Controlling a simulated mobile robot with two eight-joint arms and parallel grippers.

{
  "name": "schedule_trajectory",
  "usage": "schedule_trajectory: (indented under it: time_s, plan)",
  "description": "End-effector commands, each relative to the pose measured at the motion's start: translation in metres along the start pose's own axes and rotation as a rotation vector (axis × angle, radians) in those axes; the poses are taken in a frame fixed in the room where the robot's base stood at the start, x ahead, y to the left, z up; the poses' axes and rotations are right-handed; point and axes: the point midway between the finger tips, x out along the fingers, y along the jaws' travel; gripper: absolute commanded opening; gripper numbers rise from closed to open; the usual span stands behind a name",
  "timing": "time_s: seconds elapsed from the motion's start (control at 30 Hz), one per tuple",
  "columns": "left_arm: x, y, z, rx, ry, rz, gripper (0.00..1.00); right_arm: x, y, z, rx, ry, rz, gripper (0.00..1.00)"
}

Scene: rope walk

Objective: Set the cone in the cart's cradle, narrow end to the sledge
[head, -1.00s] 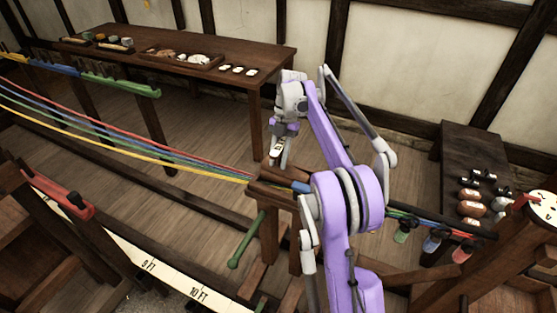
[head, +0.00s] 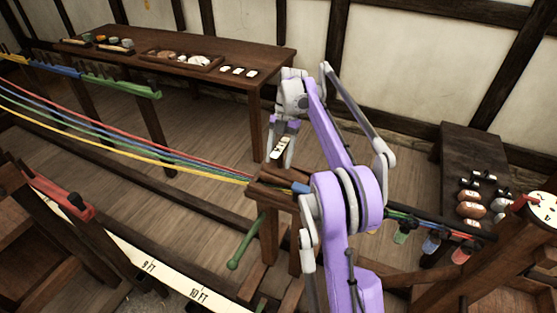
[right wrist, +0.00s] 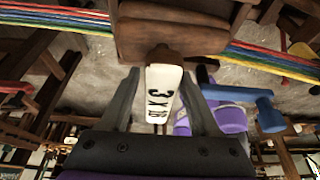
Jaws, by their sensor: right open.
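My right gripper (head: 281,158) is open above the back side of the wooden cart (head: 262,187), pointing down. In the right wrist view a white piece lettered "3 X IN" (right wrist: 163,95), with a dark brown rounded end, sits between the open fingers (right wrist: 160,72), with a gap on each side. I cannot tell whether it is the cone or a tag on something else. Its brown end meets or overlaps the cart's wooden block (right wrist: 170,20) in that view. The cradle is not clearly visible. My left gripper is not in view.
Red, blue, green and yellow strands (head: 130,150) run from the left to the cart and on to the right. A green handle (head: 246,241) juts from the cart's front. A side bench (head: 455,150) holds several rounded pieces. A long table (head: 270,55) stands behind.

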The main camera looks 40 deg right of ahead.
Motion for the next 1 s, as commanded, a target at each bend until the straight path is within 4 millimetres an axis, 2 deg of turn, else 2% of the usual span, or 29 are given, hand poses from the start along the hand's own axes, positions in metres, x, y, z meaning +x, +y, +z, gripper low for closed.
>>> schedule_trajectory:
  time_s: [0.3,0.5,0.8,0.93,1.0]
  plan:
    - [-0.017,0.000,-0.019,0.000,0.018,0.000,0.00,-0.072,0.001,-0.001,0.000,-0.001,0.003,0.62]
    - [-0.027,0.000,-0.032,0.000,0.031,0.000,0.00,-0.102,0.001,-0.001,0.000,-0.001,0.003,0.62]
    - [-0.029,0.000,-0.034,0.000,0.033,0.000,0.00,-0.108,0.001,-0.003,0.012,-0.005,0.000,0.62]
    - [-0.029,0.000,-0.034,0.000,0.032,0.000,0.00,-0.106,0.010,-0.019,0.112,-0.044,0.005,0.62]
    - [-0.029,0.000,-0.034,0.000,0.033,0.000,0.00,-0.104,0.017,-0.035,0.211,-0.082,0.016,0.62]
